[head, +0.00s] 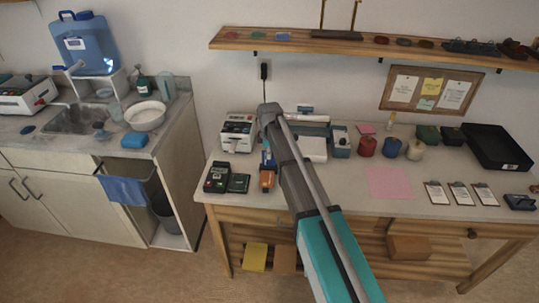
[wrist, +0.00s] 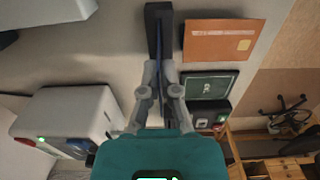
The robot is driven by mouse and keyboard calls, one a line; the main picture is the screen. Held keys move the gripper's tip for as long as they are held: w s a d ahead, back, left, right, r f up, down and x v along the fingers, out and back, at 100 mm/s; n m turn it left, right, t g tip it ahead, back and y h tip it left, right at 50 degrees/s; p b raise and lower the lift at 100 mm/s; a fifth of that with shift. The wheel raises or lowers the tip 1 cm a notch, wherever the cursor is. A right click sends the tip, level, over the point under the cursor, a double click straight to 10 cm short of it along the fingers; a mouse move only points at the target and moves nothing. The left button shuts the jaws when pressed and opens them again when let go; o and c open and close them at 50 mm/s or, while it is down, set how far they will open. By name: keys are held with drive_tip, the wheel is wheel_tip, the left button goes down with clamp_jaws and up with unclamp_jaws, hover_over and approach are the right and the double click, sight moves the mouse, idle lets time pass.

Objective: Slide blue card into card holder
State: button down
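A thin blue card (wrist: 159,48) shows edge-on in the wrist view, between the fingertips of my gripper (wrist: 161,75). The fingers are closed in on it. Its far end overlaps a narrow dark block (wrist: 153,14), which looks like the card holder; I cannot tell whether the card is inside its slot or only above it. In the head view a bit of blue (head: 268,157) shows beside my arm, just behind an orange item (head: 267,180). My arm hides most of the gripper there. An orange card with a chip mark (wrist: 222,40) lies right of the block in the wrist view.
A card terminal (head: 216,177) and a dark flat device (head: 239,184) sit left of the orange item. A white machine (head: 238,132) stands behind. Pots (head: 391,147), a pink sheet (head: 390,183) and clipboards (head: 460,193) are to the right. Bare tabletop lies near the front edge.

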drive_tip(key=shift+f+b, duration=0.85)
drive_tip(key=shift+f, duration=0.05)
idle(0.4)
drive_tip(key=c, duration=1.3)
unclamp_jaws()
drive_tip(key=shift+c, duration=0.2)
drive_tip(key=o, duration=0.6)
drive_tip(key=shift+r, duration=0.15)
